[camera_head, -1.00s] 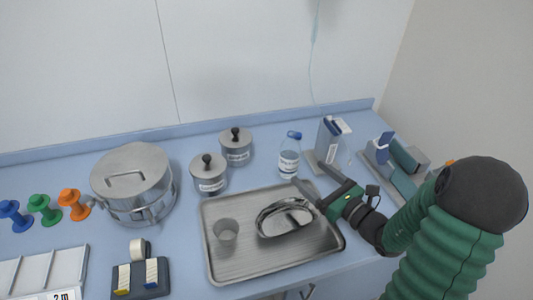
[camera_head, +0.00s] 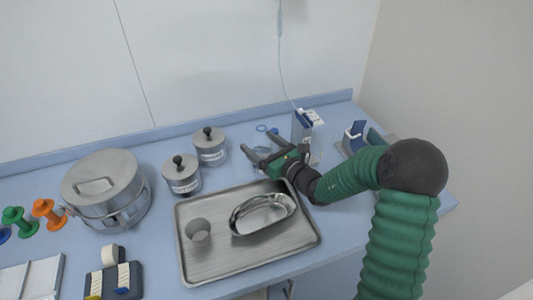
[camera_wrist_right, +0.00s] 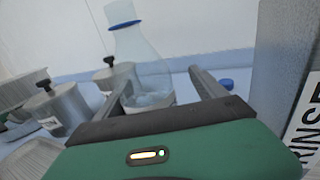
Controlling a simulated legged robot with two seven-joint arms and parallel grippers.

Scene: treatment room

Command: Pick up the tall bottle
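The tall bottle is clear with a blue band near its top. In the head view the bottle (camera_head: 260,133) stands upright on the counter behind the tray, partly hidden by my right gripper (camera_head: 260,147). In the right wrist view the bottle (camera_wrist_right: 145,62) stands ahead, with the fingers of my right gripper (camera_wrist_right: 160,82) on either side of its lower part. The fingers are open, with a gap visible between the bottle and the right-hand finger. Whether the left-hand finger touches it I cannot tell. My left gripper is not in view.
A metal tray (camera_head: 190,268) with a cup (camera_head: 198,230) and a kidney dish (camera_head: 262,214) lies in front. Two lidded canisters (camera_head: 183,175) (camera_head: 210,147) stand left of the bottle. A box (camera_head: 301,127) stands close on its right. A small blue round item (camera_wrist_right: 227,84) lies nearby.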

